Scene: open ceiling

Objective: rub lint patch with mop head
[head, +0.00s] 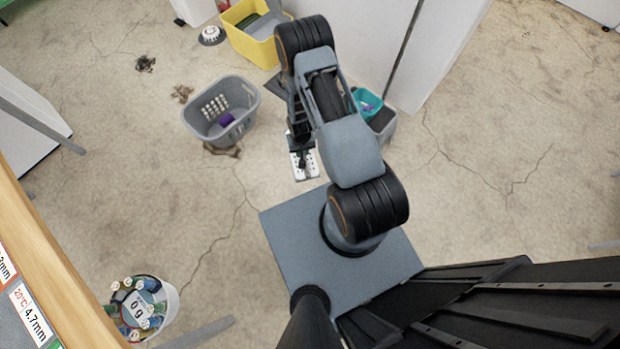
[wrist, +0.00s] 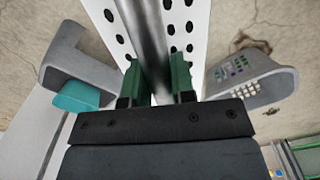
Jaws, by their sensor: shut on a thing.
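My gripper (wrist: 158,82) is shut on a grey metal handle (wrist: 146,35) that runs between its green fingers. A white flat mop head (wrist: 188,30) with dark round holes lies beyond the handle. In the head view the mop head (head: 304,166) shows just below my gripper (head: 300,145), over bare floor; I cannot tell whether it touches the floor. Lint-like patches lie on the floor: a dark one (head: 145,63) at upper left, a brown one (head: 182,93) nearer, and another brown one (head: 224,151) at the grey basket's lower edge. I cannot tell which is the task's patch.
The grey laundry basket (head: 245,92) stands left of my arm. A yellow crate (head: 238,38) and a white round object (head: 211,36) are behind. A grey bin (head: 388,127) with a teal item (head: 366,98) stands right. A white bucket (head: 170,300) is at lower left. Cracked floor lies open between.

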